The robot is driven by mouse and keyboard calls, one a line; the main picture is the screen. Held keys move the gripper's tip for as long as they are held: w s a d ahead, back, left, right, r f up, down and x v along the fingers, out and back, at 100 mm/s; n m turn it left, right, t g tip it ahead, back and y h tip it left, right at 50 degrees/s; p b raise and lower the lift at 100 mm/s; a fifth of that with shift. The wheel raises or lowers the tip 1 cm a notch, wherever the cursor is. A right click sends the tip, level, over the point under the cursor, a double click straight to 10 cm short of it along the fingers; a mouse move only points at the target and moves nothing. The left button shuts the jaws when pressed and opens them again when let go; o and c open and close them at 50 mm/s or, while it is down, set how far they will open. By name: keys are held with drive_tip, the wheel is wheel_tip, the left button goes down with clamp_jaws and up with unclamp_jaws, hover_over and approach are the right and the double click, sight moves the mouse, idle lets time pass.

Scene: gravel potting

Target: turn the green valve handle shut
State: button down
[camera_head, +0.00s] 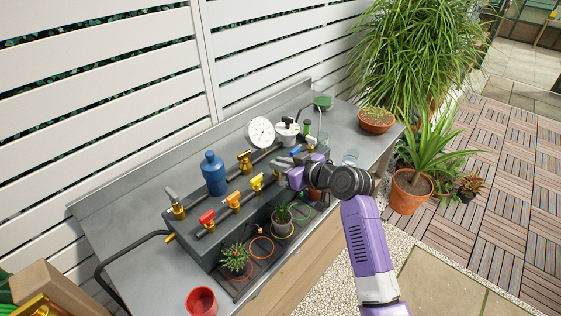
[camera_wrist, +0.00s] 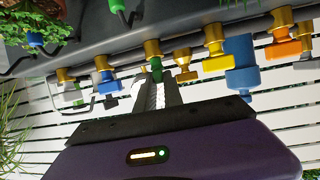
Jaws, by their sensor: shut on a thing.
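The green valve handle (camera_wrist: 156,72) sits under a brass valve body (camera_wrist: 153,48) on the grey manifold in the wrist view. In the head view my gripper (camera_head: 284,168) reaches the valve row between the yellow and blue valves, and the green handle is hidden there.
A yellow handle (camera_head: 257,182) and a blue handle (camera_head: 296,150) stand close on either side. Potted cacti (camera_head: 236,257) stand in front.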

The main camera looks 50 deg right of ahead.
drive_tip(key=m+h+p, duration=0.3)
drive_tip(key=shift+a+r+g+h, duration=0.15)
drive_tip(key=shift+a+g+h, duration=0.15)
drive_tip(key=shift+a+g, duration=0.1)
drive_tip(key=m+h, duration=0.1)
drive_tip(key=m+g+h, duration=0.1)
drive_tip(key=shift+w+a+f+m+h, duration=0.1)
drive_tip(key=shift+w+f+m+h, duration=0.1)
drive_tip(key=shift+m+h, duration=0.2)
drive_tip(key=m+g+h+b, duration=0.2)
drive_tip(key=b, duration=0.1)
drive_tip(key=m+g+h+b, duration=0.1)
drive_tip(key=b, duration=0.1)
drive_tip(key=shift+w+a+f+m, duration=0.2)
drive_tip(key=shift+w+f+m, duration=0.05)
drive_tip(key=shift+m, duration=0.15)
drive_tip(key=m+g+h+b, duration=0.2)
drive_tip(key=m+g+b, duration=0.2)
drive_tip(key=b, duration=0.1)
drive_tip(key=shift+w+r, duration=0.1)
drive_tip(key=shift+r, duration=0.05)
drive_tip(key=shift+g+b, duration=0.4)
drive_tip(key=shift+g, duration=0.1)
drive_tip(key=c, duration=1.5)
unclamp_jaws()
drive_tip(key=shift+r, duration=0.15)
drive_tip(key=shift+o, duration=0.2)
drive_tip(key=shift+f+b+v, duration=0.2)
drive_tip(key=shift+b+v, duration=0.25)
drive_tip(key=shift+v, duration=3.45)
